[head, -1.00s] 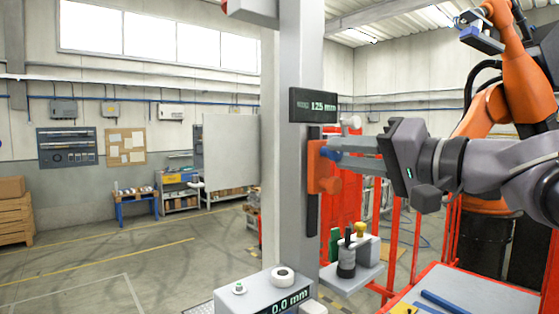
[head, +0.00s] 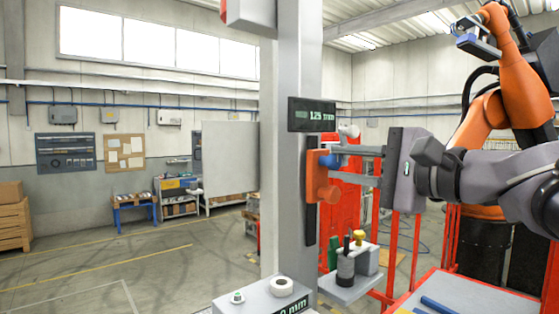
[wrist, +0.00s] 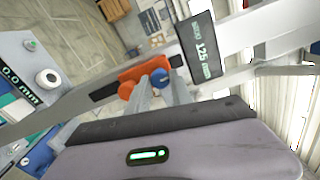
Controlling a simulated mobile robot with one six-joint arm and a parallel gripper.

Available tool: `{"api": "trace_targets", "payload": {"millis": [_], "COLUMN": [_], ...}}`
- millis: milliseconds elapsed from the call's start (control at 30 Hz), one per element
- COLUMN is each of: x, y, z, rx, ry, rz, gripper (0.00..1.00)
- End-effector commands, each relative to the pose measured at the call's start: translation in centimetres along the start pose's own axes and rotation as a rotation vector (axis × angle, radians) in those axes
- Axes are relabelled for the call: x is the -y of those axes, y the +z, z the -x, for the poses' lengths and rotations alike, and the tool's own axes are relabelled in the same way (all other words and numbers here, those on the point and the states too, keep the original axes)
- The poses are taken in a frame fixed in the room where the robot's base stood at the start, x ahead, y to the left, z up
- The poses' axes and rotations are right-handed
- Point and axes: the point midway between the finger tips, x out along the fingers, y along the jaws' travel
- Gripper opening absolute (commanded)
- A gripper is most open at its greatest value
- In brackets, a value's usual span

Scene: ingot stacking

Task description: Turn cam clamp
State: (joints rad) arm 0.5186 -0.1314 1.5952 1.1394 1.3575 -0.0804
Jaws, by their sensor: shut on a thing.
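The cam clamp is an orange block (head: 316,180) with a round orange knob, set on the side of the grey column. A blue lever part (head: 331,161) sits at its upper right. In the wrist view the orange clamp (wrist: 140,68) and a blue rounded lever end (wrist: 159,77) show ahead of my palm. My gripper (head: 338,161) reaches in from the right, rolled so that one finger is above the other. It is shut on the blue lever. The fingers partly hide the lever, so its exact angle is unclear.
A display (head: 312,114) reading 125 mm is just above the clamp on the column (head: 300,60). A small shelf (head: 350,288) with bottles is below my gripper. Red fencing (head: 345,225) and an orange robot arm (head: 490,110) stand behind. Open floor lies left.

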Motion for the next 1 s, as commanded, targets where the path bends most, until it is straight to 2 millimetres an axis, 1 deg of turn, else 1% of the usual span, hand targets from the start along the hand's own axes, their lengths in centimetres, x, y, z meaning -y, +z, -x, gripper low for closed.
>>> {"api": "trace_targets", "payload": {"millis": [300,767,800,900,1000], "x": [-0.03,-0.05,-0.05,-0.05,-0.04], "y": [-0.02,-0.03,-0.03,-0.03,-0.02], "z": [0.00,0.00,0.00,0.00,0.00], "rx": [-0.001,0.000,0.000,0.000,0.000], "ry": [0.001,0.001,0.001,0.001,0.001], "rz": [-0.081,-0.093,-0.093,-0.092,-0.092], "gripper": [0.00,0.00,0.30,0.48,0.48]}}
